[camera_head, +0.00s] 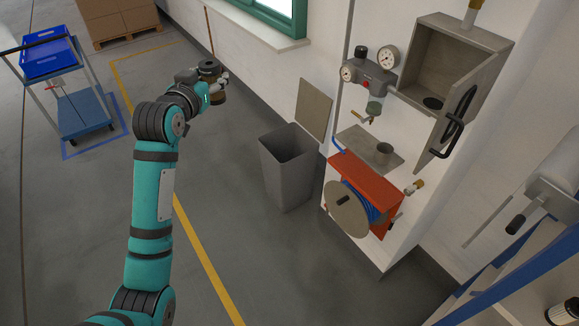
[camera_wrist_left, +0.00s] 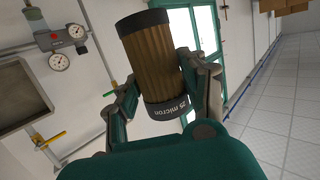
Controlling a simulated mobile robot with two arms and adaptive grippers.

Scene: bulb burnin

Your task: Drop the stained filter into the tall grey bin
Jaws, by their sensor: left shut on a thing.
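The stained filter (camera_head: 217,94) is a brown pleated cylinder with dark end caps. It also shows in the left wrist view (camera_wrist_left: 155,58), where the lower cap reads "25 micron". My left gripper (camera_head: 212,82) is shut on it, with a finger on either side, and holds it in the air. The tall grey bin (camera_head: 288,180) stands upright on the floor against the wall, its top open. The filter is up and to the left of the bin in the head view, apart from it. My right gripper is in neither view.
A wall panel carries gauges (camera_head: 387,57), an open grey box (camera_head: 452,60) and a red hose reel (camera_head: 365,188), right of the bin. A square grey plate (camera_head: 313,109) is behind the bin. A blue cart (camera_head: 83,112) stands far left. Floor left of the bin is clear.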

